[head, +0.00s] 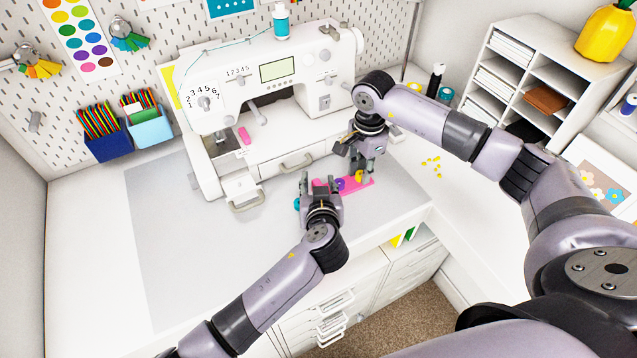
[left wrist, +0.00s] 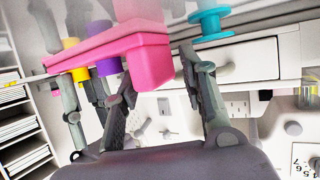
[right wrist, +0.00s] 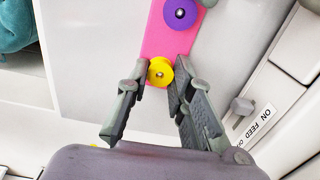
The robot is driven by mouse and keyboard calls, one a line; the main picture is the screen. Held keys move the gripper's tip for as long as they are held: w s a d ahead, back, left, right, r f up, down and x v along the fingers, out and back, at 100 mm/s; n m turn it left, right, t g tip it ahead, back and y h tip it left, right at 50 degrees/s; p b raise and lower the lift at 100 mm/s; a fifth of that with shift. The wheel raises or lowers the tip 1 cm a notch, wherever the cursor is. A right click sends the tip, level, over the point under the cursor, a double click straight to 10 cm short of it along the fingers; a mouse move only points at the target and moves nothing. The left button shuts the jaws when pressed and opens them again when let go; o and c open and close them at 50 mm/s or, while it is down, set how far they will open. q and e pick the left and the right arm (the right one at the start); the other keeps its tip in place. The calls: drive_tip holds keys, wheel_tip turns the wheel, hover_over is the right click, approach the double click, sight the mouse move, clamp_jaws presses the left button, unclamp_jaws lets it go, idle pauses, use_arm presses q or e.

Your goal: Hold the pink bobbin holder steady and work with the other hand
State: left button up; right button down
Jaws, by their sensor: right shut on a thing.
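The pink bobbin holder (head: 325,183) lies on the grey mat in front of the sewing machine. It also shows in the left wrist view (left wrist: 150,62). A purple bobbin (right wrist: 180,13) sits on it, and a yellow bobbin (right wrist: 160,72) is at its right end. My right gripper (head: 361,174) is shut on the yellow bobbin, one finger on each side. My left gripper (head: 320,184) is at the holder's left end, its fingers apart with the pink end between them; firm contact is not clear. A teal bobbin (left wrist: 208,22) stands beside my left gripper.
The white sewing machine (head: 262,72) stands close behind the holder. Small yellow pieces (head: 432,163) lie on the table to the right. A white shelf unit (head: 548,75) stands at the back right. The left part of the grey mat (head: 165,240) is clear.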

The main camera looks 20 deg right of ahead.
use_arm(q)
drive_tip(key=shift+c, duration=0.5)
drive_tip(key=shift+s, duration=0.1)
clamp_jaws()
use_arm(e)
drive_tip(key=shift+d, duration=0.1)
use_arm(q)
drive_tip(key=shift+o, duration=0.8)
unclamp_jaws()
drive_tip(key=c, duration=0.7)
idle(0.3)
